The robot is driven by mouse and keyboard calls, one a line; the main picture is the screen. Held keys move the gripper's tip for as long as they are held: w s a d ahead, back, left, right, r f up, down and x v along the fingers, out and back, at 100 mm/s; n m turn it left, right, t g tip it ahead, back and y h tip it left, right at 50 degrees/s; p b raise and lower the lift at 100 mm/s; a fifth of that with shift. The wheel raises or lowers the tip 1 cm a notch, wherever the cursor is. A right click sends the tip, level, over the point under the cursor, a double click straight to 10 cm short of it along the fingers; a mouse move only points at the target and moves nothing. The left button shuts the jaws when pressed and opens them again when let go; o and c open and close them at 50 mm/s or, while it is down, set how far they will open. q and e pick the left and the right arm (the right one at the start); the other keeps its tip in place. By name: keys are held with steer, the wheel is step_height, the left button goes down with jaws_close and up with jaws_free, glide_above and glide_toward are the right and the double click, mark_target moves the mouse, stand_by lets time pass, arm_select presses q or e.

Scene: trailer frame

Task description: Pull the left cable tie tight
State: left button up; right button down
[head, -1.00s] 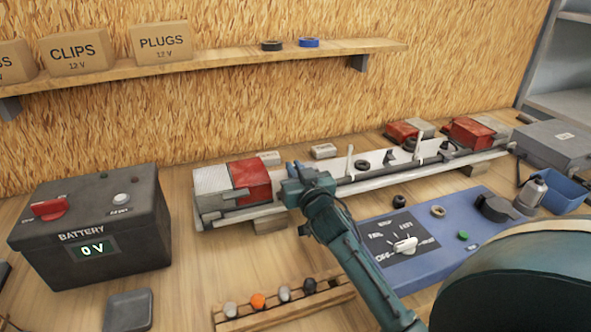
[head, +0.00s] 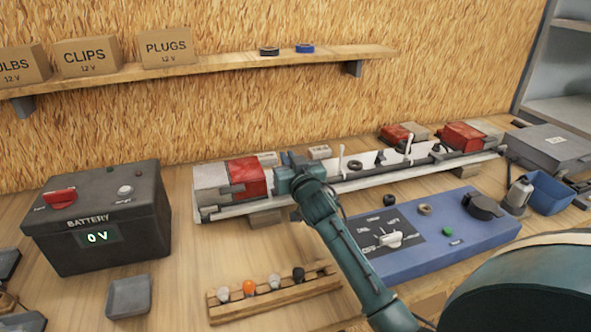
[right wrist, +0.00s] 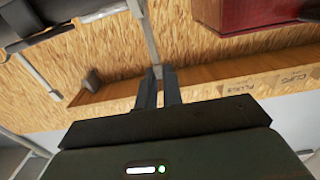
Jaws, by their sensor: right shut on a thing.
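The trailer frame's pale light bar (head: 375,176) lies along the back of the bench, with a red and white lamp (head: 245,178) at its left end. My right gripper (head: 287,164) is at the bar, just right of that lamp. In the right wrist view its fingers (right wrist: 158,76) are closed on a thin pale strip, the left cable tie (right wrist: 146,32), which runs up from the fingertips. In the head view my gripper hides this tie. Two other white ties stand upright on the bar, a middle one (head: 341,159) and a right one (head: 408,144). My left gripper is out of view.
A blue control panel (head: 470,238) with a dial lies in front of the bar. A battery box (head: 100,220) reading 0 V stands at left. A wooden rack (head: 290,293) of small bulbs is in front. A shelf (head: 210,66) with boxes runs above.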

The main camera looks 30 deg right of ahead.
steer(key=shift+r, duration=0.2)
steer(key=c, duration=1.7)
jaws_free()
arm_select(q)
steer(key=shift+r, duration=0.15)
arm_select(e)
steer(key=shift+o, duration=1)
steer(key=shift+s+a+f, duration=0.1)
steer(key=shift+s+a, duration=0.05)
steer(key=shift+s, duration=0.4)
arm_select(q)
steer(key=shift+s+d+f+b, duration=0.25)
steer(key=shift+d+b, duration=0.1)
steer(key=shift+b, duration=0.55)
arm_select(e)
steer(key=v, duration=1.2)
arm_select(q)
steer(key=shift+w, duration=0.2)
